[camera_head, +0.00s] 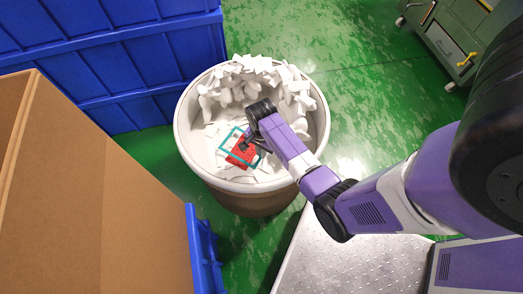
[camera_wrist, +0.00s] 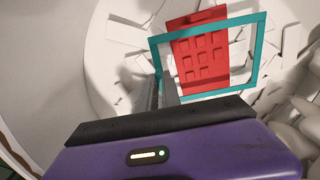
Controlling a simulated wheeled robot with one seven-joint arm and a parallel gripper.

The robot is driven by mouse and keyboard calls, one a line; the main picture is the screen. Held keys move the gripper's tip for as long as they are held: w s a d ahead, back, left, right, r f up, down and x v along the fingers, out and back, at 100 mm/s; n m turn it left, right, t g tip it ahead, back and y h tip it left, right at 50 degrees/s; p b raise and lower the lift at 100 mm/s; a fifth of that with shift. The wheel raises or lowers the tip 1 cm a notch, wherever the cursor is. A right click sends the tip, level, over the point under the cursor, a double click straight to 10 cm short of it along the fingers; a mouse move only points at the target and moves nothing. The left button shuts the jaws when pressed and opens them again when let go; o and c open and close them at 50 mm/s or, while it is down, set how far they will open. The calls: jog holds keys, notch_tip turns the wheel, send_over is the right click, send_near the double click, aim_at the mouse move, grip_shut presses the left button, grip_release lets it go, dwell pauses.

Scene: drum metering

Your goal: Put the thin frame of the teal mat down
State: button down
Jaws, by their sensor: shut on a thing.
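The thin teal frame (camera_head: 227,140) is an open rectangle inside the drum; it also shows in the wrist view (camera_wrist: 212,27). My gripper (camera_head: 249,138) reaches down into the drum and is shut on the frame. In the wrist view, the fingers (camera_wrist: 161,84) meet the frame at its near left side. A red panel with rows of raised squares (camera_wrist: 200,58) lies behind the frame and shows through its opening. It also shows in the head view (camera_head: 241,156). I cannot tell whether the frame touches the panel or the white pieces.
The round white drum (camera_head: 187,155) surrounds my gripper, with white pieces (camera_head: 215,97) heaped highest at its far side. Blue crates (camera_head: 110,60) stand behind left, a cardboard box (camera_head: 90,190) at left, and a green cabinet (camera_head: 460,40) at far right.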

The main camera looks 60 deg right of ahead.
jog(key=shift+f, duration=0.3)
jog(key=c, duration=1.5)
grip_release()
jog(key=shift+c, duration=0.2)
